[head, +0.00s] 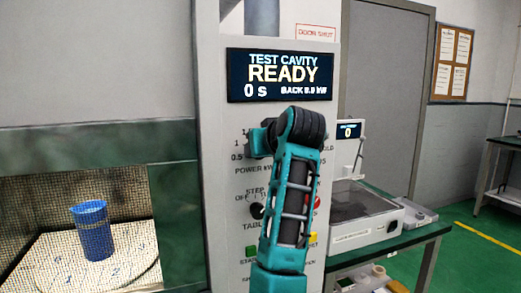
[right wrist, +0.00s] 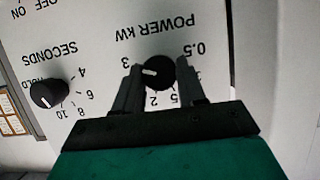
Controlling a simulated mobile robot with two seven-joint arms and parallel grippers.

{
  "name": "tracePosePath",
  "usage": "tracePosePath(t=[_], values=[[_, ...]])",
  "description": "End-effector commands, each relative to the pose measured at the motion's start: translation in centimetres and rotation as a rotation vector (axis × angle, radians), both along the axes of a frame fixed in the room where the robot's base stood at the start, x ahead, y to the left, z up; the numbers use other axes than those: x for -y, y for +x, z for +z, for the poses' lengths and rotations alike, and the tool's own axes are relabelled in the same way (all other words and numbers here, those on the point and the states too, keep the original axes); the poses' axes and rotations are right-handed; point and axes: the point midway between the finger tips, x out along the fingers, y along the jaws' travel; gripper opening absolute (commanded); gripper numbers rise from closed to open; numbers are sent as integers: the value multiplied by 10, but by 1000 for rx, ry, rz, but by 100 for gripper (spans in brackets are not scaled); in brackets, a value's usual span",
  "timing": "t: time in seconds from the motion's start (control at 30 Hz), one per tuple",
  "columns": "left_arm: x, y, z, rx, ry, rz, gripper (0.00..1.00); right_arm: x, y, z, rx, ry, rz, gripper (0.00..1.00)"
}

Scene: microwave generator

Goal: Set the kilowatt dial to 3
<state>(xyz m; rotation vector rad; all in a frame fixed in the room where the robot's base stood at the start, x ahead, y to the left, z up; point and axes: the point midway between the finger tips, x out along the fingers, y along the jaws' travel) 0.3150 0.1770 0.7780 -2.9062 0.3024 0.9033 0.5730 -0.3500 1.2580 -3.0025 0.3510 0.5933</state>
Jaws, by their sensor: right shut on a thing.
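The kilowatt dial (right wrist: 159,72) is a black knob under the label POWER kW, seen upside down in the right wrist view. My right gripper (right wrist: 160,80) is shut on it, one finger on each side. The knob's white mark points left in that view, roughly toward the 3. The 0.5 is on the other side, and a finger covers part of the scale. In the head view my right arm hides the dial on the control panel (head: 212,120). My left gripper is not in view.
The seconds dial (right wrist: 48,92) is beside the kilowatt dial. The display (head: 281,76) reads TEST CAVITY READY, 0 s. A blue cup (head: 93,232) stands on the plate behind the mesh at left. A bench (head: 400,238) with equipment is at right.

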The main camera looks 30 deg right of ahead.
Motion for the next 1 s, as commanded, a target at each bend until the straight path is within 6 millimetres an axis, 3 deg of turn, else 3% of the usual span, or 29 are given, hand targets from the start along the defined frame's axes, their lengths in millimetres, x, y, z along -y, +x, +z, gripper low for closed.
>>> tracePosePath(t=[0.1, 0.13, 0.37, 0.73, 1.0], values=[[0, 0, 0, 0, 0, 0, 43, -1, 0, -2, -4, 4, 1, 9], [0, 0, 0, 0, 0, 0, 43, -1, 0, -2, -4, 4, 1, 43], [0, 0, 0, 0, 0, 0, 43, 0, 0, -1, -3, 1, 1, 65], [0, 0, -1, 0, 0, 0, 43, -2, -7, 3, 1, -1, -1, 66], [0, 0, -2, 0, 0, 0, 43, -13, -56, 25, 5, -2, -1, 66]])
